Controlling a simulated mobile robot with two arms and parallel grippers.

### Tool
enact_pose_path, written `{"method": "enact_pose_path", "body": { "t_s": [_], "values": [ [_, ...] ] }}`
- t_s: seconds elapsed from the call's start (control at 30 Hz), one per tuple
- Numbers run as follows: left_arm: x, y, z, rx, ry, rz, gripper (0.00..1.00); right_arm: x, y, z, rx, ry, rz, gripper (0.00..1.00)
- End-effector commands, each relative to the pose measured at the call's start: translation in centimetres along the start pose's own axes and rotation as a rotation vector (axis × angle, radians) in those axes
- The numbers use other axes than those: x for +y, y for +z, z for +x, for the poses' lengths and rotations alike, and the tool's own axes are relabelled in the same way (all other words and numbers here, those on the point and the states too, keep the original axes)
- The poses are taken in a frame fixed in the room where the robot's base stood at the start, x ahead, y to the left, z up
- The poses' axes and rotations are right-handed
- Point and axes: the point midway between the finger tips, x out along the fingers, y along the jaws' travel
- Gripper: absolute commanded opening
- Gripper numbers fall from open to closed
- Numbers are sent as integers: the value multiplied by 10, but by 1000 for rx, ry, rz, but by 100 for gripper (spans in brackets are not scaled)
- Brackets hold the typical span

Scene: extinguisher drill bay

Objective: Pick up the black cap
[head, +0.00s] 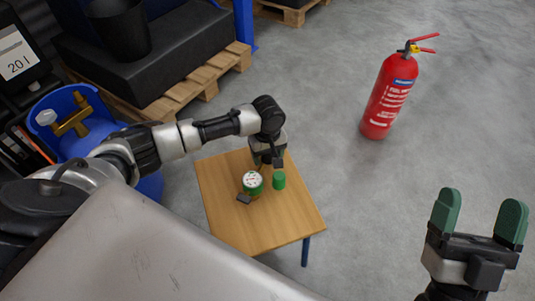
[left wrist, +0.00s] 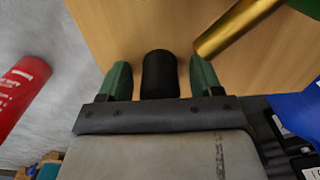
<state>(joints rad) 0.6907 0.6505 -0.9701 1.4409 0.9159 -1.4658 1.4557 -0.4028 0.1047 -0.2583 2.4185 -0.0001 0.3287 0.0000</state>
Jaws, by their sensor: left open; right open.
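The black cap (left wrist: 160,75) stands between the green fingers of my left gripper (left wrist: 161,68) in the left wrist view, over the wooden table (left wrist: 120,28). A gap shows on each side of the cap, so the fingers are open around it and not closed on it. In the head view my left gripper (head: 268,160) is low over the far part of the table (head: 235,227), and I cannot clearly make out the cap there. My right gripper (head: 480,218) is open and empty at the lower right, away from the table.
A gold cylinder (left wrist: 235,28) lies near the cap. A red extinguisher (head: 389,95) stands on open floor, and a blue cylinder (head: 80,120) is left.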

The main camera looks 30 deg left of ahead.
Motion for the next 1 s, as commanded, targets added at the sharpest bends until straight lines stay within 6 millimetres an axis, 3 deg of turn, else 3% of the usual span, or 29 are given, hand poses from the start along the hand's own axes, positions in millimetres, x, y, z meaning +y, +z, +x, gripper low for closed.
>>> {"method": "enact_pose_path", "body": {
  "t_s": [0.13,0.5,0.83,1.0],
  "values": [
    [0,0,0,0,0,0,65,0,0,0,-1,0,0,81],
    [0,0,0,0,-1,0,10,0,0,0,-2,0,-1,81],
    [0,0,-2,0,-1,0,10,0,1,1,-11,1,-1,81],
    [0,0,-8,0,-1,0,10,2,11,0,-102,4,-3,81]
  ]
}}
